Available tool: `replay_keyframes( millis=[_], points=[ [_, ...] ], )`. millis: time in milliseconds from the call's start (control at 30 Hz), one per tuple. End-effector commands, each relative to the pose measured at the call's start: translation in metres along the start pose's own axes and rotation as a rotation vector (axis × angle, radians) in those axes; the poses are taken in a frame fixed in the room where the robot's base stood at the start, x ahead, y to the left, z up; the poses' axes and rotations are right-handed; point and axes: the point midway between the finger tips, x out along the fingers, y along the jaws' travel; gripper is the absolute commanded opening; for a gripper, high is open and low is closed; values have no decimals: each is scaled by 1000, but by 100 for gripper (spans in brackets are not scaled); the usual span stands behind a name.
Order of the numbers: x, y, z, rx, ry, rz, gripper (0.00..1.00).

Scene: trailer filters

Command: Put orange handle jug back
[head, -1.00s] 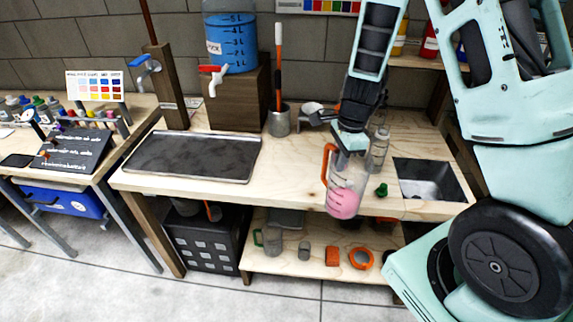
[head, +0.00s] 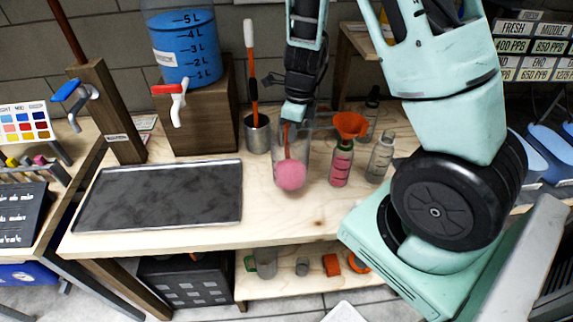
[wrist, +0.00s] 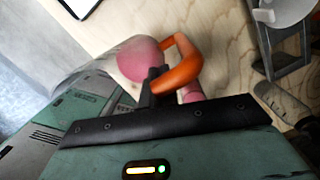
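The clear jug (head: 291,170) with an orange handle has pink contents and appears roughly upright over the wooden bench. My gripper (head: 294,116) is at its upper part, shut on the orange handle (head: 285,136). In the wrist view the black fingers (wrist: 153,84) meet the orange handle (wrist: 186,66), with the pink contents (wrist: 138,58) beyond. Whether the jug's base touches the bench is unclear. The far side of the jug is hidden.
Right of the jug stand a pink-filled bottle (head: 341,165) with an orange funnel (head: 350,124) and a clear bottle (head: 380,158). A dark tray (head: 160,196) lies left. A blue water tank (head: 184,50) with tap stands behind. A lower shelf (head: 283,286) holds several items.

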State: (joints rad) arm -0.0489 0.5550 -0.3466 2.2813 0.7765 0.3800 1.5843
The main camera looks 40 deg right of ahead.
Motion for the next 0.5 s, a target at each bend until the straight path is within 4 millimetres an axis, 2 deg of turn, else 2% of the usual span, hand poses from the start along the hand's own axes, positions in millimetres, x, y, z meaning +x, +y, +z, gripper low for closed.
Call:
replay_keyframes(
  millis=[33,100,267,500],
  points=[
    [12,-1,-2,3,2,1,0],
    [20,-1,-2,2,1,1,0],
    [32,-1,-3,0,-1,-1,0],
    [64,-2,-7,0,0,0,0]
  ],
)
